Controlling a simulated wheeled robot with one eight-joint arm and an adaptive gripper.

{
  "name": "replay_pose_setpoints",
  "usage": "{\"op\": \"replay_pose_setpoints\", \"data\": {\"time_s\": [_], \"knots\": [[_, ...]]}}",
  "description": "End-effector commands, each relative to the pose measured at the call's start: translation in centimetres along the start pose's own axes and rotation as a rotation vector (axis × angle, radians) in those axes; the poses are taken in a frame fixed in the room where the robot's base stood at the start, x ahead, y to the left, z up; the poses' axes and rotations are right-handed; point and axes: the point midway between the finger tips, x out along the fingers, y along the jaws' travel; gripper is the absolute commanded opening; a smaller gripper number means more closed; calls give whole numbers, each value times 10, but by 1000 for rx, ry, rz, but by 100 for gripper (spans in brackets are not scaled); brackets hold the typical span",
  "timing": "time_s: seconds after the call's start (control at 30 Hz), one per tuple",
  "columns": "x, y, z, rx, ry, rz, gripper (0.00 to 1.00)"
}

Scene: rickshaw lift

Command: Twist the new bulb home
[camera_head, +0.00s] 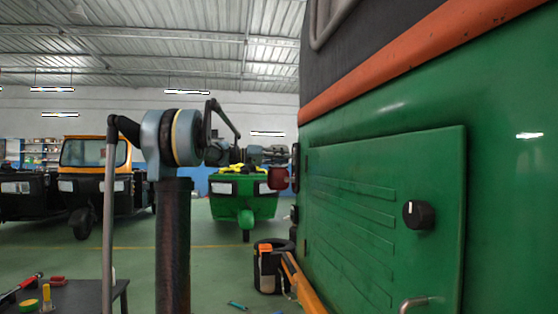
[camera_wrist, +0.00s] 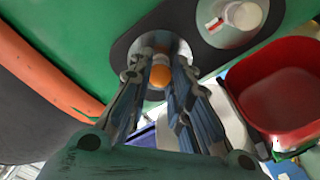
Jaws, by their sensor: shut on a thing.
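The new bulb (camera_wrist: 160,75) is small with an orange glass. It sits between my fingertips in the wrist view, its far end inside a round opening of the dark lamp housing (camera_wrist: 124,46) on the green rickshaw body. How deep it sits in the socket I cannot tell. My gripper (camera_wrist: 161,78) is shut on the bulb. In the head view my gripper (camera_head: 283,155) reaches to the dark lamp housing (camera_head: 295,168) at the rickshaw's edge, and the bulb is hidden there.
A red lens cup (camera_wrist: 285,98) hangs close beside my gripper. A second round opening (camera_wrist: 236,18) with a whitish part is in the same housing. The green rickshaw (camera_head: 380,200) fills the right. A black bin (camera_head: 268,268) stands below. A dark bench (camera_head: 70,298) is front left.

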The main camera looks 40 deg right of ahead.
Motion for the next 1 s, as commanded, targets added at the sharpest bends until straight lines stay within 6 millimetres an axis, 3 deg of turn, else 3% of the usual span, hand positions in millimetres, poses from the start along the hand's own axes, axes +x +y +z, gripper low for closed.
{"op": "replay_pose_setpoints", "data": {"time_s": [0.17,0.5,0.93,1.0], "knots": [[1,0,0,46,0,1,7],[2,1,0,331,-1,3,7],[2,1,0,393,-2,3,7],[2,1,0,404,-2,3,30]]}}
